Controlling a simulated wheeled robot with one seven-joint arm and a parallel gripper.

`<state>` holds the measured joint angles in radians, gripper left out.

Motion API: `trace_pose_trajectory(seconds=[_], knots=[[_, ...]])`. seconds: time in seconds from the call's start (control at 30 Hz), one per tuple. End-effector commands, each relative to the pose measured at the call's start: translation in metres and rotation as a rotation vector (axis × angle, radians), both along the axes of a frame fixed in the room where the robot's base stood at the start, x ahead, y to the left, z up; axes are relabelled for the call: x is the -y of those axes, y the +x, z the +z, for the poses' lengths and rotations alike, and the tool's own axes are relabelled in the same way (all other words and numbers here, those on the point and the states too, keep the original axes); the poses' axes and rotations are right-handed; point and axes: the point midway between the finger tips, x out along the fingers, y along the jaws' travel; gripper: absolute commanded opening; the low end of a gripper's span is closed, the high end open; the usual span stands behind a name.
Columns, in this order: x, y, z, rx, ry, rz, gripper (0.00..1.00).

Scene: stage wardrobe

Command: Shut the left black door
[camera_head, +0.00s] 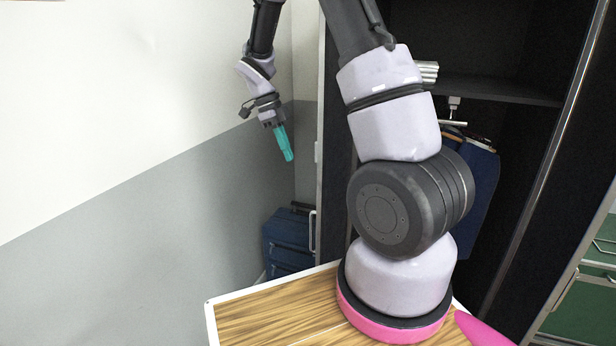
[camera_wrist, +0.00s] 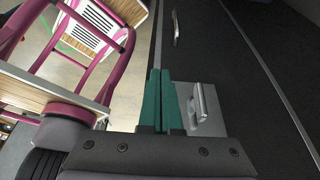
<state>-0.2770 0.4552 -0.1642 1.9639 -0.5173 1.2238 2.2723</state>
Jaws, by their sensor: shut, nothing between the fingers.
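The wardrobe's left black door (camera_head: 328,190) shows in the head view as a narrow, nearly edge-on strip with a pale edge, partly hidden by my arm. It appears to stand open, with the dark interior visible to its right. My gripper (camera_head: 284,158) has teal fingers pointing down, left of the door edge, and looks apart from it. In the wrist view the fingers (camera_wrist: 160,78) are together and empty. A black panel (camera_wrist: 205,50) with a slim metal handle (camera_wrist: 175,28) lies beyond them; I cannot tell for certain which door it is.
A blue suitcase (camera_head: 288,240) stands against the grey-white wall. A blue garment (camera_head: 482,190) hangs inside the wardrobe. A green drawer cabinet (camera_head: 590,300) is at right. In the wrist view, a magenta-framed chair (camera_wrist: 97,25) stands at left, and a grey plate with a bar handle (camera_wrist: 203,103) lies beside the fingers.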

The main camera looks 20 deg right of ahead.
Motion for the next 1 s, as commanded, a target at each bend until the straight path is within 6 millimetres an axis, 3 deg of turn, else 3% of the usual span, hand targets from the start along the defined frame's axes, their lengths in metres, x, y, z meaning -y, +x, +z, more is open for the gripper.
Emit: trace_pose_trajectory(seconds=[0.37,0.6,1.0], knots=[[0.021,-0.023,-0.075,-0.006,0.000,0.000,0.00],[0.043,-0.045,-0.071,-0.001,0.001,0.001,0.00],[0.048,-0.050,-0.071,-0.001,0.001,0.003,0.00]])
